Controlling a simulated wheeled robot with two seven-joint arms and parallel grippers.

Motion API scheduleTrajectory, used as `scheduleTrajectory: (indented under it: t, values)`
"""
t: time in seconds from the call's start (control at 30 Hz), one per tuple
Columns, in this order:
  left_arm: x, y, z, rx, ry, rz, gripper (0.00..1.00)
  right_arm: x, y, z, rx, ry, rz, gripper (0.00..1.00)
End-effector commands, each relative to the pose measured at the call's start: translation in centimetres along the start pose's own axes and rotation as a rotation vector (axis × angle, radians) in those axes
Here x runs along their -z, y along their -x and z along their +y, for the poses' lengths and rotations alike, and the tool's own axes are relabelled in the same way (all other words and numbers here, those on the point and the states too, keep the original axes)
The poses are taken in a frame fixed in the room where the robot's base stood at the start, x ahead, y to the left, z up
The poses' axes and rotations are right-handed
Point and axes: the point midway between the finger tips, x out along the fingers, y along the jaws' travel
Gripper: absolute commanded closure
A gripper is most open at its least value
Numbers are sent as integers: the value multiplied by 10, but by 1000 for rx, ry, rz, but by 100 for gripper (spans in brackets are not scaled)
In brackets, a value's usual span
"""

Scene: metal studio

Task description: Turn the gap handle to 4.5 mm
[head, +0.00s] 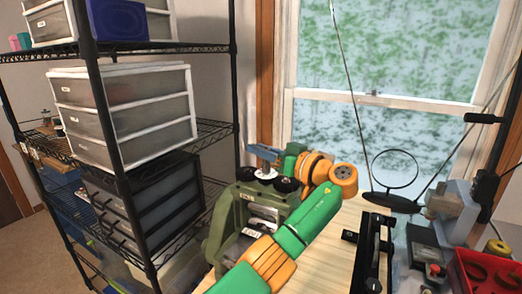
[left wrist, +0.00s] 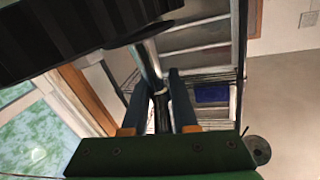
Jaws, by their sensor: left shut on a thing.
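A green rolling mill (head: 222,222) stands on the wooden bench, with round black parts (head: 287,184) and a silver centre piece (head: 265,174) on top. My left gripper (head: 264,153) reaches over the top of the mill from the right, its blue fingers partly hidden by its own wrist. In the left wrist view the two blue fingers (left wrist: 168,108) stand on either side of the gap handle (left wrist: 162,115), a dark grip with a metal rod running upward, and are shut on it. No gap reading is legible. My right gripper is not in view.
A wire shelf with drawer units (head: 125,110) stands close on the left. A black tool (head: 373,250), a ring on a stand (head: 395,170) and a red tray (head: 490,272) occupy the right. Some bare bench top (head: 328,250) shows between. A window is behind.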

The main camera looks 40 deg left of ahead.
Motion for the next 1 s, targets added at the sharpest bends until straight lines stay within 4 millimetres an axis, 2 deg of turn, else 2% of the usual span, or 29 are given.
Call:
scheduleTrajectory:
  t: [0.1, 0.13, 0.2, 0.23, 0.53, 0.7, 0.8, 1.0]
  values:
    - [2, 0, 0, -1, 2, 4, 100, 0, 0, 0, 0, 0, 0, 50]
    - [2, 0, 0, -1, 2, 4, 68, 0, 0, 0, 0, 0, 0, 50]
    - [2, 0, 0, -1, 2, 3, 49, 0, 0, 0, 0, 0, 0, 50]
    - [2, 0, 0, -1, 2, 3, 46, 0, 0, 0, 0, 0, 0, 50]
    - [-1, 3, 1, -3, 2, 1, 46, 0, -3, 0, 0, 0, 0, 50]
    - [-5, 38, 2, -5, 2, 1, 46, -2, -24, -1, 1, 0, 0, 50]
    - [-3, 57, 1, -4, 1, 2, 46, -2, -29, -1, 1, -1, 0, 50]
    - [0, 71, 0, -1, 1, 1, 46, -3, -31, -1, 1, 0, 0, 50]
